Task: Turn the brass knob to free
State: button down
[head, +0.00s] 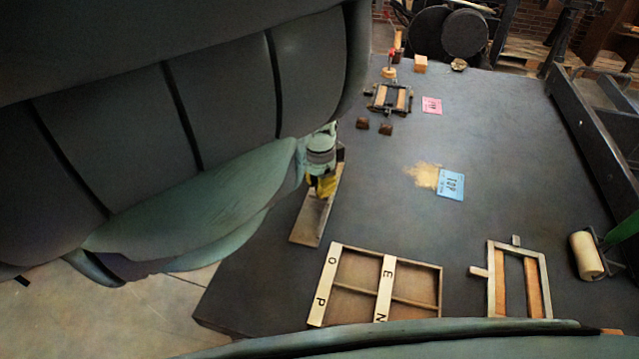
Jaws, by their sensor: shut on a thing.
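My gripper (322,172) is at the upper end of a long narrow board (308,222) near the left edge of the dark table. A yellow, brass-coloured piece (328,187), which looks like the brass knob, shows at its fingertips, just above the board. The gripper is shut on it. The fingers are small and partly hidden by my wrist, so the knob's exact angle cannot be told.
A divided wooden tray with a lettered strip (386,288) lies at the front, beside a wooden frame (492,282). A roller (586,255) lies at right. A blue card (450,184) lies mid-table, a pink card (432,105) farther back. Small blocks (385,129) lie behind my gripper.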

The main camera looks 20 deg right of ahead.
dwell(0.3)
jog(key=n+p, duration=0.1)
jog(key=n, duration=0.4)
jog(key=n+b, duration=0.1)
jog(key=n, duration=0.1)
jog(key=shift+f+n, duration=0.2)
jog(key=shift+n, duration=0.1)
jog(key=n+b, duration=0.3)
jog(key=n, duration=0.1)
jog(key=shift+f+n+b, duration=0.1)
jog(key=shift+n+b, duration=0.2)
jog(key=shift+b, duration=0.05)
jog(key=shift+n+b, duration=1.8)
jog(key=shift+n, duration=0.3)
jog(key=shift+r, duration=0.2)
jog(key=c, duration=1.1)
grip_release()
